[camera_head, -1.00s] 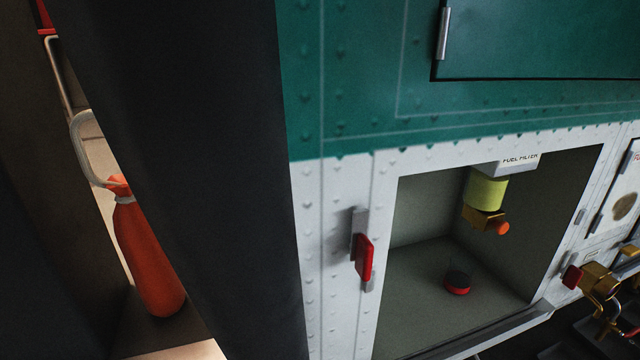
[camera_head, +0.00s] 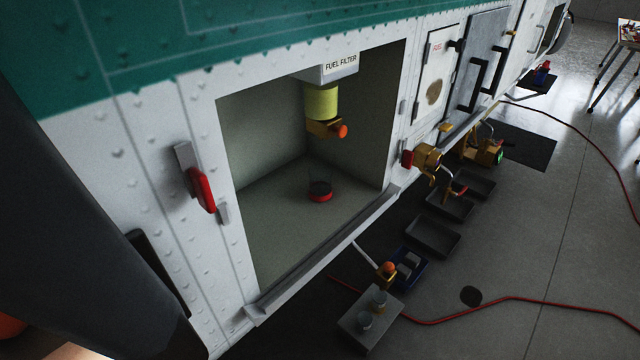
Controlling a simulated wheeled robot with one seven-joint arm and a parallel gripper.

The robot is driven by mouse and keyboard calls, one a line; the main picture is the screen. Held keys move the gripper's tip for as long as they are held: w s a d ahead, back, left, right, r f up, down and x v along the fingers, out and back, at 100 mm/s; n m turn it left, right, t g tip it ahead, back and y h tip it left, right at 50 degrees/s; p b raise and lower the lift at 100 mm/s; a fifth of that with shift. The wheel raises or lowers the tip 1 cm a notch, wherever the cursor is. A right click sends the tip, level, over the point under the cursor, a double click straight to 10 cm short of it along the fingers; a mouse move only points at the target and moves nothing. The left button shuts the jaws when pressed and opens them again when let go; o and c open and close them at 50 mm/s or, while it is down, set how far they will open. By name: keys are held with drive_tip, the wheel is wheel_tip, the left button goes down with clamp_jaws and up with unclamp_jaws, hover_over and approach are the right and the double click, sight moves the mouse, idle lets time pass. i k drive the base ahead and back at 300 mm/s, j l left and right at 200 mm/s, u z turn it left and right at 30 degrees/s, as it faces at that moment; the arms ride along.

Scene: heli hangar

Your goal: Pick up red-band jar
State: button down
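A small round dark thing with a red band (camera_head: 319,195) sits on the floor of the open fuel filter compartment (camera_head: 270,225); it may be the red-band jar, but it is too small to be sure. My gripper is not in view.
The yellow-green filter (camera_head: 321,103) with an orange knob hangs above the dark thing. A red latch (camera_head: 201,190) is left of the opening. Dark trays (camera_head: 433,236), a blue bin (camera_head: 409,270) and a red hose (camera_head: 470,309) lie on the floor. A dark column fills the left edge.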

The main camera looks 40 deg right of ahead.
sight(320, 175)
drive_tip(key=l+z, duration=0.15)
drive_tip(key=z, duration=0.15)
drive_tip(key=i+l+z, duration=0.1)
drive_tip(key=z, duration=0.25)
drive_tip(key=i, duration=0.2)
